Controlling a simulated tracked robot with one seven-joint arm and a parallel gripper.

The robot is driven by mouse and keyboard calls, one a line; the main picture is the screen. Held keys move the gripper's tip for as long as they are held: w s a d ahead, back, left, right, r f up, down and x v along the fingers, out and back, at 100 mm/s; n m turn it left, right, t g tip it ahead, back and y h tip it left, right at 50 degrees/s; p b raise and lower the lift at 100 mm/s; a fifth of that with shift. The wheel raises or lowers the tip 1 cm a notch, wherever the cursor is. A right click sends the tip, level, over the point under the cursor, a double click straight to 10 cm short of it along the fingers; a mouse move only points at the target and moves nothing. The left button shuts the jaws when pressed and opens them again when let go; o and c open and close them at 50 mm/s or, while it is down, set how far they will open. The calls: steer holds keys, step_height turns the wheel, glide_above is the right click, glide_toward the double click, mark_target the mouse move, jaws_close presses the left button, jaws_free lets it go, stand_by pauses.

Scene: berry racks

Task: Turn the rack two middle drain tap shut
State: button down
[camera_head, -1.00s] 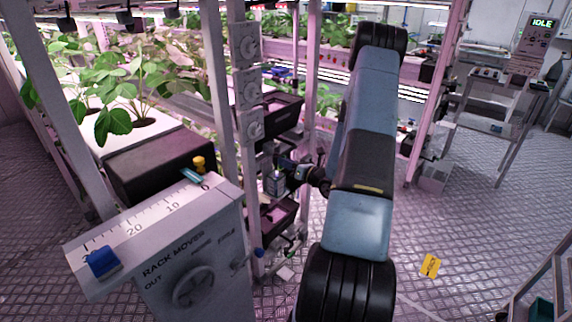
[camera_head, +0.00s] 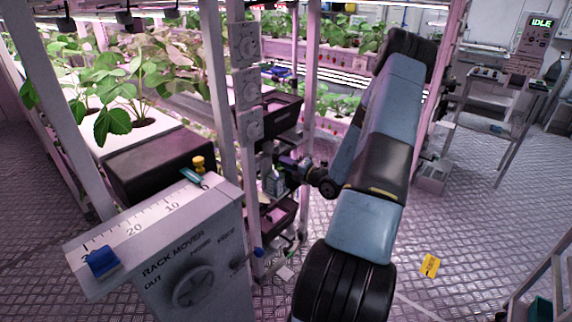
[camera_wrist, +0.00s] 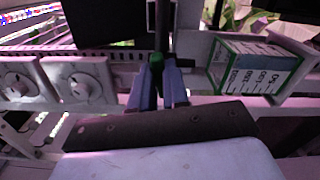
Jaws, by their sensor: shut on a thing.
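My gripper (camera_wrist: 160,90) shows in the wrist view with its two blue-violet fingers closed around a small green piece (camera_wrist: 156,61), which looks like the drain tap's handle. The fingers hide much of it, and I cannot read the tap's angle. In the head view my gripper (camera_head: 281,163) is at the rack's side, just right of the white post (camera_head: 246,170). The tap itself cannot be made out there.
White dials (camera_wrist: 80,82) sit left of the fingers. A green-and-white box (camera_wrist: 255,66) stands close on their right. Dark trays (camera_head: 275,119) flank the gripper above and below. The rack mover panel (camera_head: 190,250) stands in front. Open floor (camera_head: 470,220) lies to the right.

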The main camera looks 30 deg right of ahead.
steer(key=shift+d+f+m, duration=0.15)
steer(key=shift+d+m, duration=0.05)
steer(key=shift+m, duration=1)
steer(key=c, duration=1.4)
jaws_free()
steer(key=shift+f, duration=0.1)
steer(key=shift+c, duration=0.2)
steer(key=o, duration=0.3)
steer(key=shift+a, duration=0.1)
steer(key=v, duration=1.3)
steer(key=shift+s, duration=0.4)
